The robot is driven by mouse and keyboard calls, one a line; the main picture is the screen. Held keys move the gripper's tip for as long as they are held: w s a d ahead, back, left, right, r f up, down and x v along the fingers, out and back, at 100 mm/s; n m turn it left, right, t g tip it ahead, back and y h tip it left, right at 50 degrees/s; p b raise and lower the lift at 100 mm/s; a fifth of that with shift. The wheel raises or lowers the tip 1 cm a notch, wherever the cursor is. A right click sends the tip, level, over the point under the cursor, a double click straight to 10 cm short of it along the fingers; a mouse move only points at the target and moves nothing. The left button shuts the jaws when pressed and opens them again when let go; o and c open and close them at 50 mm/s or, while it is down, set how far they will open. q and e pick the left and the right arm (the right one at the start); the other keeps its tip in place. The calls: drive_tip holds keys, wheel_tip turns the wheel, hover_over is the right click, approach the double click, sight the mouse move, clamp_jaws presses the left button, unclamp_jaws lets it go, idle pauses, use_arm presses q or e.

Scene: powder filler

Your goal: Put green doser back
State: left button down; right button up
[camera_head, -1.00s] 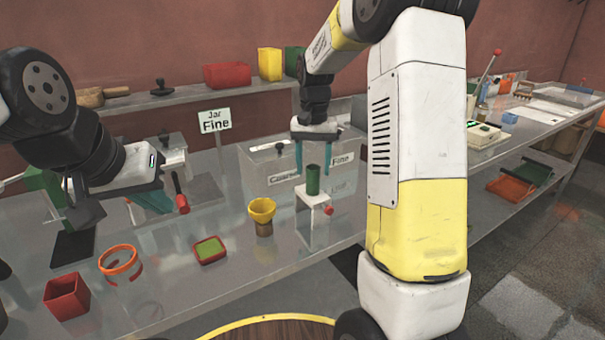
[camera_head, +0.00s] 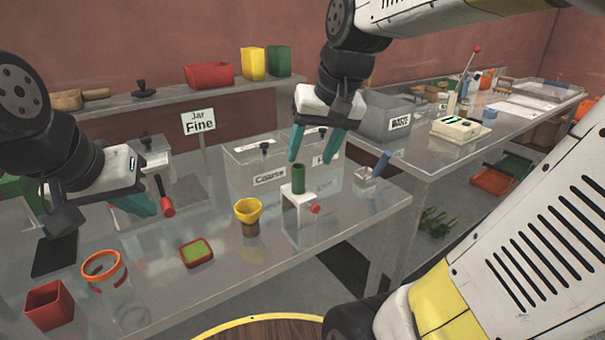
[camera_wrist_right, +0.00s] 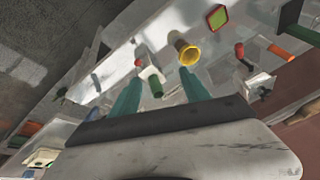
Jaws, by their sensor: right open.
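A small green cylinder (camera_head: 299,179), which looks like the green doser, stands upright at the white top of a clear stand (camera_head: 300,195) with a red knob. In the right wrist view the green cylinder (camera_wrist_right: 156,90) shows between my open fingers. My right gripper (camera_head: 309,160) is open and empty, above and slightly right of the cylinder, apart from it. My left gripper (camera_head: 140,205) hangs at the left near a device with a red handle (camera_head: 165,196). Its fingertips are partly hidden, so I cannot tell its opening or any contact.
A yellow funnel cup (camera_head: 248,210), green-filled red tray (camera_head: 197,253), orange-rimmed jar (camera_head: 102,267) and red box (camera_head: 49,306) stand in front. Clear bins (camera_head: 268,178) stand behind the cylinder. The back shelf (camera_head: 180,98) holds red, yellow and green containers. A blue-handled item (camera_head: 381,164) stands right.

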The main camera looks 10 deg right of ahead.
drive_tip(key=s+a+f+n+t, duration=0.1)
drive_tip(key=s+f+t, duration=0.1)
drive_tip(key=s, duration=0.5)
drive_tip(key=shift+s+f, duration=0.2)
drive_tip(key=shift+s, duration=0.05)
